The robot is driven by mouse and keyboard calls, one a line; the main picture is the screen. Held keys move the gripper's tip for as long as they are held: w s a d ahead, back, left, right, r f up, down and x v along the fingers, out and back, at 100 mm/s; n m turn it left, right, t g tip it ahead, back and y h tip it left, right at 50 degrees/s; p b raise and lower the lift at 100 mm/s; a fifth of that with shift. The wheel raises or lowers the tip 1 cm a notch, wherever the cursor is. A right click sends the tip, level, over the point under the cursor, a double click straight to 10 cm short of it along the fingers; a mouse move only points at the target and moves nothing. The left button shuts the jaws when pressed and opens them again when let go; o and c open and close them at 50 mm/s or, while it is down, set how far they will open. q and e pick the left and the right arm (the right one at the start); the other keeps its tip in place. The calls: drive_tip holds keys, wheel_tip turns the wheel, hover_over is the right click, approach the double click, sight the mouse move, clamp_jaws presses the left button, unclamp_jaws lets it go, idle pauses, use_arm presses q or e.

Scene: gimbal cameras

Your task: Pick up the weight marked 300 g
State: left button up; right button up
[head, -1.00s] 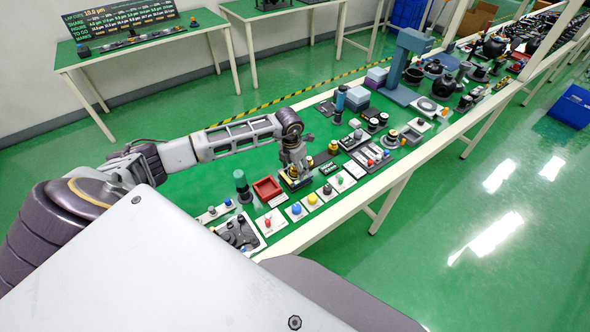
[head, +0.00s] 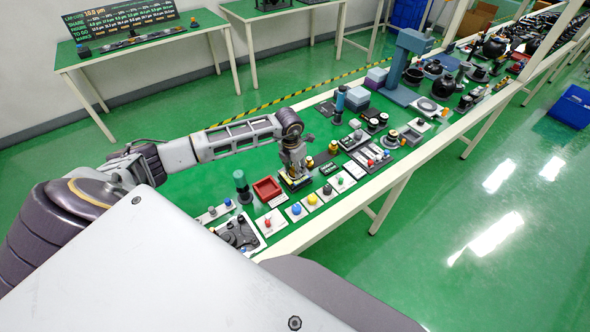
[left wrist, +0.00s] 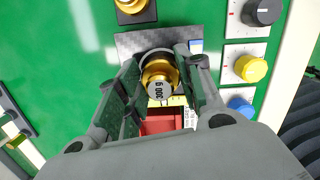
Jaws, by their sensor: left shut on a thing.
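The weight marked 300 g (left wrist: 158,88) is a brass cylinder with a pale labelled top. In the left wrist view it stands between the two fingers of my left gripper (left wrist: 157,68), which is shut on it. The weight is over a dark patterned plate (left wrist: 128,42); I cannot tell whether it still touches it. In the head view my left gripper (head: 294,172) points down at the bench, and the fingers mostly hide the weight there. My right gripper is not in view.
Another brass weight (head: 333,147) stands just behind and right. A red tray (head: 267,188) and a dark green-topped post (head: 241,183) are to the left. The bench's right side is crowded.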

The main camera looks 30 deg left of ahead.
use_arm(q)
drive_tip(key=shift+r, duration=0.15)
drive_tip(key=shift+r+b, duration=0.7)
drive_tip(key=shift+r, duration=4.2)
